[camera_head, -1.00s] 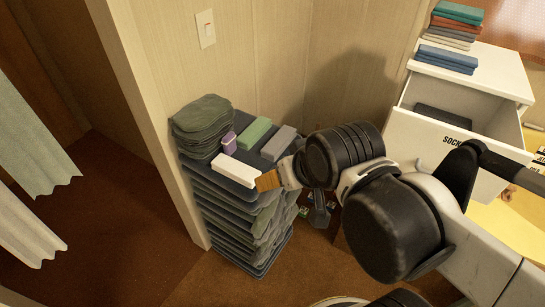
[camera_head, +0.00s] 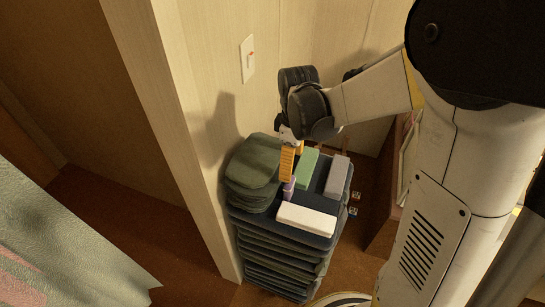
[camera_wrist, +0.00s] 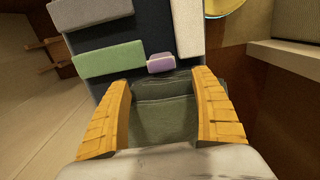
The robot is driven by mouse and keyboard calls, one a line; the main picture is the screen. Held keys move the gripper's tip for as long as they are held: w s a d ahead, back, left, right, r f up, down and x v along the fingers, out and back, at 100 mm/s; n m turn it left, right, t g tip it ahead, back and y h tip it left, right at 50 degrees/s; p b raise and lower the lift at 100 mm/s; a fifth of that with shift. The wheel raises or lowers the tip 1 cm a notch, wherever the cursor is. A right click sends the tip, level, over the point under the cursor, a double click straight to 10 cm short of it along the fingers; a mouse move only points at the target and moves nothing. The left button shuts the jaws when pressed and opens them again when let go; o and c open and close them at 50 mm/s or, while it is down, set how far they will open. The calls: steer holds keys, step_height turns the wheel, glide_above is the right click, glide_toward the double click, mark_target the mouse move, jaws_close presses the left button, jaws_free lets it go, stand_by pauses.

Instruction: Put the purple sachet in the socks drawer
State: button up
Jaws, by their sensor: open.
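The purple sachet (camera_head: 289,188) stands on top of a stack of folded dark cloth (camera_head: 262,216). It sits between a folded green pile and a white block. My gripper (camera_head: 287,165) is just above the sachet, with its orange fingers pointing down. In the wrist view the purple sachet (camera_wrist: 161,63) lies ahead, between and beyond the two spread fingers. My gripper (camera_wrist: 163,105) is open and empty. The socks drawer does not show in the current views.
A white block (camera_head: 306,218), a green block (camera_head: 308,168) and a grey block (camera_head: 337,175) lie around the sachet. A green folded pile (camera_head: 254,162) stands close at its left. A wall with a light switch (camera_head: 248,58) rises behind.

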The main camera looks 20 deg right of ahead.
mark_target(288, 185)
step_height(288, 185, down, 5)
steer(key=shift+s+d+f+b, duration=0.15)
steer(key=shift+b, duration=0.85)
steer(key=shift+w+a+f+b, duration=0.15)
steer(key=shift+f+b, duration=0.35)
steer(key=shift+f, duration=0.4)
steer(key=shift+a+f+b, duration=0.15)
steer(key=shift+f+b, duration=0.4)
steer(key=shift+f, duration=0.4)
steer(key=shift+w+a+f+b, duration=0.15)
steer(key=shift+f+b, duration=0.35)
steer(key=shift+f, duration=0.4)
steer(key=shift+s, duration=0.1)
steer(key=c, duration=1.3)
steer(key=shift+o, duration=0.2)
steer(key=shift+r, duration=0.1)
steer(key=shift+r+p, duration=0.4)
steer(key=shift+r, duration=0.1)
steer(key=r+p, duration=0.1)
steer(key=r, duration=0.1)
steer(key=r+p, duration=0.1)
steer(key=r, duration=0.1)
steer(key=shift+d, duration=0.4)
steer(key=s+d+r+p, duration=0.2)
steer(key=d+r, duration=0.4)
steer(key=d, duration=0.4)
steer(key=shift+d+p, duration=0.4)
steer(key=shift+p, duration=0.45)
